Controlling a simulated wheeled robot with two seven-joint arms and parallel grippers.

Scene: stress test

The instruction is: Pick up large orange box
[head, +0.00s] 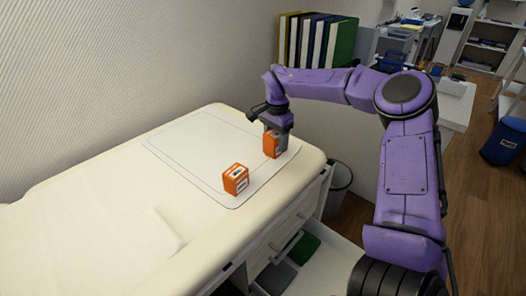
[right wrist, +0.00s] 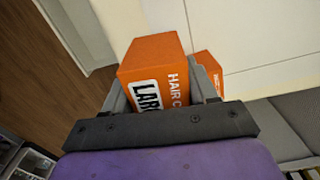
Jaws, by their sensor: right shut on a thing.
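A second orange box (head: 235,179) stands on the mat to the left and nearer. My left gripper is not in view.
The white mat (head: 195,140) lies on a cream padded table (head: 90,200) against the wall. Several binders (head: 318,40) stand behind my right arm. A bin (head: 338,182) stands on the floor beside the table. The table's left part is clear.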

